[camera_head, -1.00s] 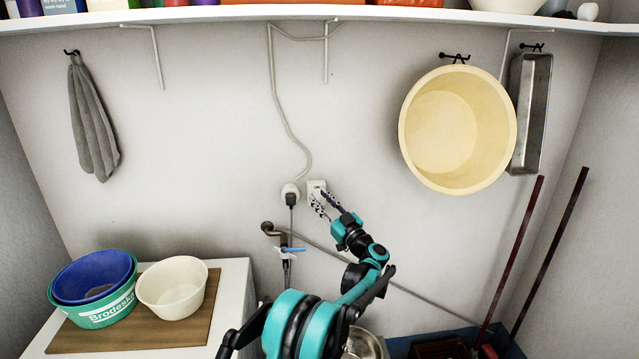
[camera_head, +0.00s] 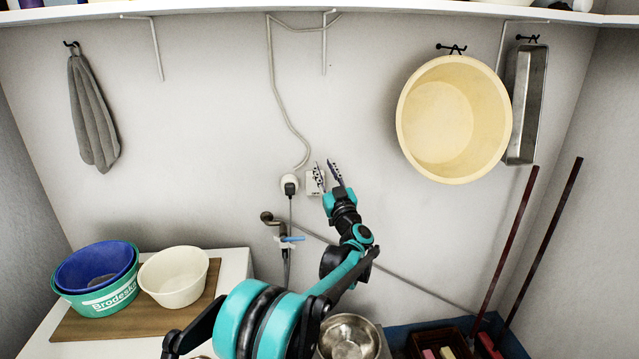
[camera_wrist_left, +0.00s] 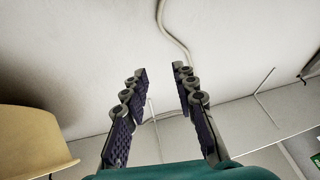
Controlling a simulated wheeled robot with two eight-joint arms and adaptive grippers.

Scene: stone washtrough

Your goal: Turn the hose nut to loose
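A wall tap (camera_head: 267,218) with a blue lever handle (camera_head: 291,239) is at the middle of the wall in the head view. A dark hose (camera_head: 287,276) hangs below it; the hose nut (camera_head: 286,254) at their joint is too small to make out clearly. My left gripper (camera_head: 326,166) is open and empty, above and to the right of the tap, with its fingers pointing up in front of a wall socket. My right gripper is not in view.
A white plug (camera_head: 289,184) and a switch box (camera_head: 314,183) are on the wall close to my left gripper. A yellow basin (camera_head: 455,119) hangs at right. Tubs (camera_head: 95,278) stand on a board at left. A metal bowl (camera_head: 348,338) is below my arm.

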